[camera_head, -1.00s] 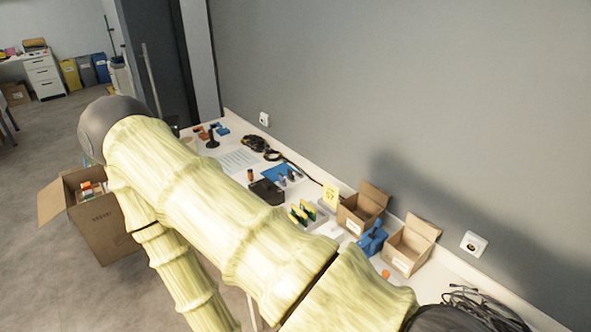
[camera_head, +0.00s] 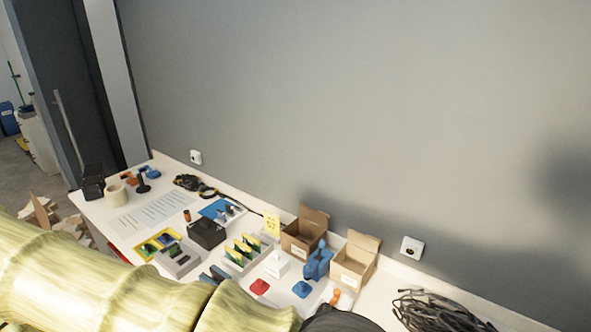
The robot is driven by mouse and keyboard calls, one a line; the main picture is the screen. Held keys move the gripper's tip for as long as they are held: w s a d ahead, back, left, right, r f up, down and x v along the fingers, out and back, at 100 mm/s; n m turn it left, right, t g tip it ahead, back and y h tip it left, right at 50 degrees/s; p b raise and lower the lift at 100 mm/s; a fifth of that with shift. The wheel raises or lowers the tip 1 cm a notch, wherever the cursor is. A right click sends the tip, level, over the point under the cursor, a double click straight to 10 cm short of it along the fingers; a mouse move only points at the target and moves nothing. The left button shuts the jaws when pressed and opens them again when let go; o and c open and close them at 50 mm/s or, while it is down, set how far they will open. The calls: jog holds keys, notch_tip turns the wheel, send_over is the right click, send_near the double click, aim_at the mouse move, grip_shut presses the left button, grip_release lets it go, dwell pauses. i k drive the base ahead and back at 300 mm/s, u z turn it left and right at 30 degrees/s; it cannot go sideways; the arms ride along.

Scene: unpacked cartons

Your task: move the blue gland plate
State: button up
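A small flat blue piece with a raised middle (camera_head: 302,289) lies on the white bench near the front edge; it looks like the blue gland plate, but it is too small to be sure. A similar red piece (camera_head: 260,286) lies to its left. A larger blue upright object (camera_head: 317,263) stands just behind it, by the open cartons. My gripper is out of view; only my arm crosses the lower left, hiding part of the bench's front.
Two open cartons (camera_head: 303,231) (camera_head: 353,266) stand along the wall. A heap of dark cables (camera_head: 440,312) lies at the right. A black box (camera_head: 206,232), a grey rack with green-yellow cards (camera_head: 245,254) and a white box (camera_head: 276,264) crowd the middle. A paper sheet (camera_head: 150,212) lies farther left.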

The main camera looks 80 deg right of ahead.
aim_at(302, 289)
jog(key=z, duration=0.05)
jog(key=i, duration=2.75)
jog(key=z, duration=3.7)
